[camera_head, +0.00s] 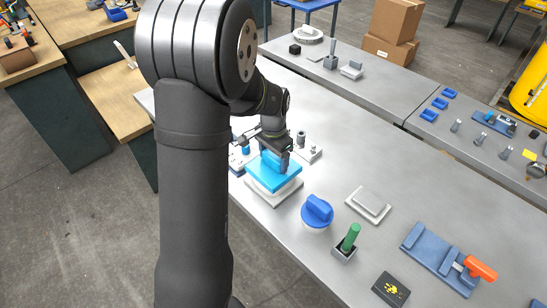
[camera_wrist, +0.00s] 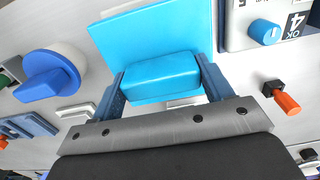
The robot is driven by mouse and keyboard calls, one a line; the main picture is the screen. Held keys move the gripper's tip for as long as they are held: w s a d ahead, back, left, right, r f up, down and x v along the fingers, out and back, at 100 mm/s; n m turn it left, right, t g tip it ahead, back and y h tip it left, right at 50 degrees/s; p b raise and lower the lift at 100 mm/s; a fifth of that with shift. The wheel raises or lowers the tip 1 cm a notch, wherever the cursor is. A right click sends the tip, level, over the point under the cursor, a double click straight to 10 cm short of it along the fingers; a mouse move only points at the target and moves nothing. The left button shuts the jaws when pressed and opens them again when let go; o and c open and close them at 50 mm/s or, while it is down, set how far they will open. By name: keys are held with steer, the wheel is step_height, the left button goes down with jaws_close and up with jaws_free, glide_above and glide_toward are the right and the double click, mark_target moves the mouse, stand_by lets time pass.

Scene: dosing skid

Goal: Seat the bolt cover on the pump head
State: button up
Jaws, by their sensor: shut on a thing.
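The bolt cover looks to be the light blue plate (camera_head: 272,178) with a raised block, which also shows in the wrist view (camera_wrist: 140,33). My gripper (camera_head: 274,156) is shut on the raised block, with one finger on each side of it in the wrist view (camera_wrist: 160,76). The cover lies flat over a pale square base (camera_head: 274,197), which I take to be the pump head. The cover hides most of the base's top. I cannot tell whether the cover touches it or sits slightly above.
A blue knob (camera_head: 317,211) on a white disc, a green-handled part (camera_head: 350,238) and a grey plate (camera_head: 369,204) stand to the right. A blue fixture with an orange handle (camera_head: 480,268) lies farther right. Small fittings (camera_head: 302,142) stand close behind the cover.

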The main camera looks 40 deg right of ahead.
mark_target(273, 156)
steer(key=shift+f, duration=1.05)
stand_by(0.4)
steer(key=o, duration=1.1)
steer(key=shift+r, duration=0.1)
step_height(273, 156, up, 17)
steer(key=shift+r, duration=0.1)
step_height(273, 156, down, 17)
steer(key=shift+f, duration=0.2)
steer(key=shift+r, duration=0.15)
stand_by(0.4)
